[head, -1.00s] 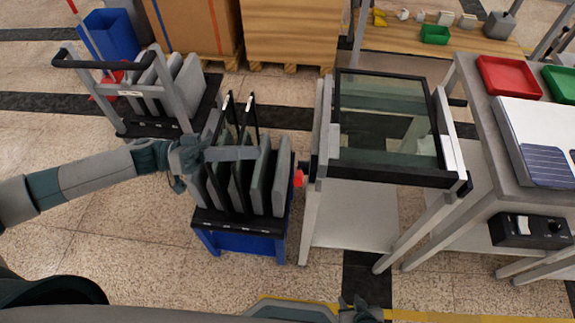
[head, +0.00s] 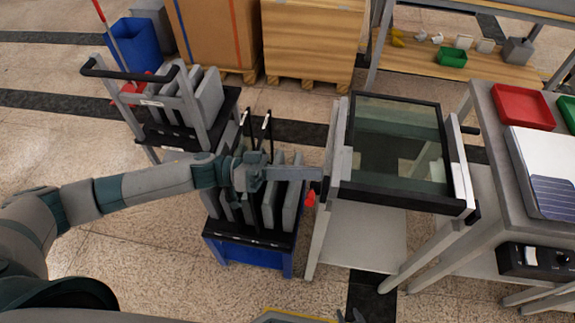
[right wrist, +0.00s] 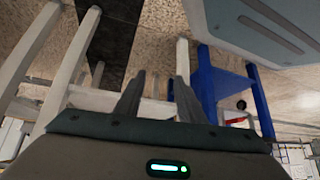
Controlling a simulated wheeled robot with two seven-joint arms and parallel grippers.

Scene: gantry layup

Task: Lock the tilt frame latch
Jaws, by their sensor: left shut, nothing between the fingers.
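The tilt frame (head: 396,200) is a black-edged frame around a glass panel, lying nearly flat on a pale stand. A red latch handle (head: 310,199) with a dark part above it sits at the frame's near left corner. My left gripper (head: 319,174) is shut and empty, reaching over the panel rack with its tips beside that dark part. I cannot tell whether they touch. My right gripper (right wrist: 160,78) is open and empty in the right wrist view, low among pale and blue legs. A red piece with a black knob (right wrist: 240,105) shows right of it.
A blue rack of upright grey panels (head: 245,255) stands under my left arm. A trolley with more panels (head: 150,100) is behind it. A workbench with a red tray (head: 523,107) stands right of the frame. Pallet boxes (head: 305,40) are at the back.

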